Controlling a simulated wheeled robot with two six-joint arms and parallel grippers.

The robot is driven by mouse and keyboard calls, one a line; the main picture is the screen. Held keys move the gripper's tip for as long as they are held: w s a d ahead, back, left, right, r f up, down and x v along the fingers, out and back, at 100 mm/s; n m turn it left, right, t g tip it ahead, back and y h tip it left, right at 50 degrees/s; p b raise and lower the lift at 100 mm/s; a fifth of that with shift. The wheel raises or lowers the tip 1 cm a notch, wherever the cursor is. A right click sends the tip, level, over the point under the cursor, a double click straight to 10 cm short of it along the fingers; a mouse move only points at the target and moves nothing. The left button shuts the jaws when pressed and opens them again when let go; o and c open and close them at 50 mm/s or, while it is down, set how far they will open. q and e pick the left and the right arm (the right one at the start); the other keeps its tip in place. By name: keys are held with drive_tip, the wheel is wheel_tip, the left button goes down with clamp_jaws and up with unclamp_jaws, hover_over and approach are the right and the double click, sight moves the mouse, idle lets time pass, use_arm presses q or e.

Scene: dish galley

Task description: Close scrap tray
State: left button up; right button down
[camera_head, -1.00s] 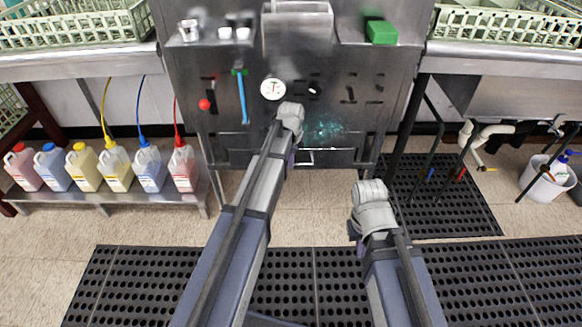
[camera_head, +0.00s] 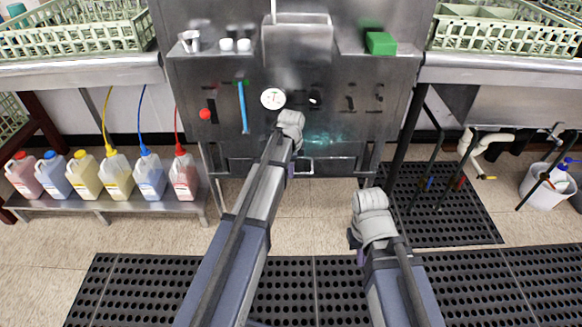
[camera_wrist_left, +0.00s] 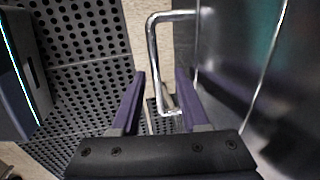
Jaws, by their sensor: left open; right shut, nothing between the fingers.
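The scrap tray (camera_head: 335,166) is a low metal front under the steel machine, with a small chrome handle (camera_head: 306,169). In the left wrist view the handle is a U-shaped chrome bar (camera_wrist_left: 153,60) standing out from the tray's shiny metal face (camera_wrist_left: 228,70). My left gripper (camera_head: 291,170) is at the tray front beside the handle, its fingers mostly hidden by my wrist. In the left wrist view the left gripper (camera_wrist_left: 160,78) is open, with part of the handle between its purple fingers; contact is unclear. My right gripper (camera_head: 357,246) is low at right, shut, mostly hidden by its wrist.
Coloured jugs (camera_head: 116,175) stand on a low shelf at left. The machine front (camera_head: 325,115) carries a gauge, a blue rod and a red knob. A white bucket (camera_head: 546,188) and pipes are at right. Black mats (camera_head: 140,285) cover the floor.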

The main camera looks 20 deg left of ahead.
use_arm(q)
wheel_tip(320, 180, up, 7)
drive_tip(key=s+p, duration=0.1)
drive_tip(key=p, duration=0.5)
drive_tip(key=shift+s+d+p, duration=0.15)
drive_tip(key=shift+d+p, duration=0.05)
drive_tip(key=shift+p, duration=0.2)
drive_tip(key=shift+s, duration=0.1)
drive_tip(key=s+d+n+g, duration=0.1)
drive_tip(key=s+d+n, duration=0.5)
drive_tip(key=s, duration=0.7)
drive_tip(key=s+d+n+g, duration=0.1)
drive_tip(key=s+d+n, duration=0.55)
drive_tip(key=s, duration=0.65)
wheel_tip(320, 180, up, 29)
drive_tip(key=d+m+p, duration=0.1)
drive_tip(key=p, duration=2.8)
drive_tip(key=shift+s+d+y, duration=0.15)
drive_tip(key=shift+d+y, duration=0.15)
drive_tip(key=shift+d, duration=0.1)
drive_tip(key=shift+m, duration=0.25)
